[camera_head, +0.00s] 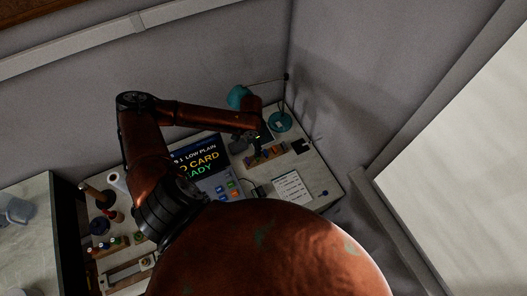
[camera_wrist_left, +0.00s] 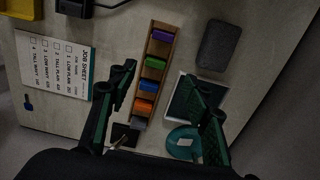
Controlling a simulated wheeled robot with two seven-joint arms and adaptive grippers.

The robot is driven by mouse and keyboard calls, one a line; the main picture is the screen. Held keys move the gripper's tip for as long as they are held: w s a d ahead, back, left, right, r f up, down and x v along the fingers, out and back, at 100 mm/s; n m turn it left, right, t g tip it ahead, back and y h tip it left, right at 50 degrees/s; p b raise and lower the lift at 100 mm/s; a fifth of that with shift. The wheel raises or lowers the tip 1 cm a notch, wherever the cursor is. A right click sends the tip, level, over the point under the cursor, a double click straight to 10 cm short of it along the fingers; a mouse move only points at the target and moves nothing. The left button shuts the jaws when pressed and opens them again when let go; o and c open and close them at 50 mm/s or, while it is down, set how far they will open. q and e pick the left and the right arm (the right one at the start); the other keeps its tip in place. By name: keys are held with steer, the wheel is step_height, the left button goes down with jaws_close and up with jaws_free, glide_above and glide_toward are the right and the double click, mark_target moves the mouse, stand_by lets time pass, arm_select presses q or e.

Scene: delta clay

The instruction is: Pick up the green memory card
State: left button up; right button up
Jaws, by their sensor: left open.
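The green memory card (camera_wrist_left: 155,64) stands in a slot of a narrow wooden rack (camera_wrist_left: 140,122), in the left wrist view. A purple card (camera_wrist_left: 162,36) is above it in the picture, and blue (camera_wrist_left: 149,85) and orange (camera_wrist_left: 144,106) cards are below it. My left gripper (camera_wrist_left: 160,76) is open and empty, with one finger on each side of the rack in the picture. How high the fingertips are above the card is hard to tell. In the head view my left gripper (camera_head: 247,142) is beside the rack (camera_head: 265,156) and dark. My right gripper is not in view.
A job sheet (camera_wrist_left: 62,65) lies left of the rack in the left wrist view. A grey block (camera_wrist_left: 220,47), a dark pad (camera_wrist_left: 183,100) and a teal lamp base (camera_wrist_left: 184,143) are to its right. A screen (camera_head: 200,165) stands left of the gripper in the head view.

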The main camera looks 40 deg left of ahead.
arm_select(q)
steer(key=f, duration=0.3)
steer(key=shift+w+d+f, duration=0.2)
steer(key=shift+d+f, duration=0.1)
steer(key=shift+d, duration=0.05)
step_height(320, 180, down, 3)
steer(key=shift+w+d+r, duration=0.1)
steer(key=shift+d+r, duration=0.05)
steer(key=shift+r, duration=0.05)
steer(key=shift+f, duration=0.6)
steer(key=c, duration=0.8)
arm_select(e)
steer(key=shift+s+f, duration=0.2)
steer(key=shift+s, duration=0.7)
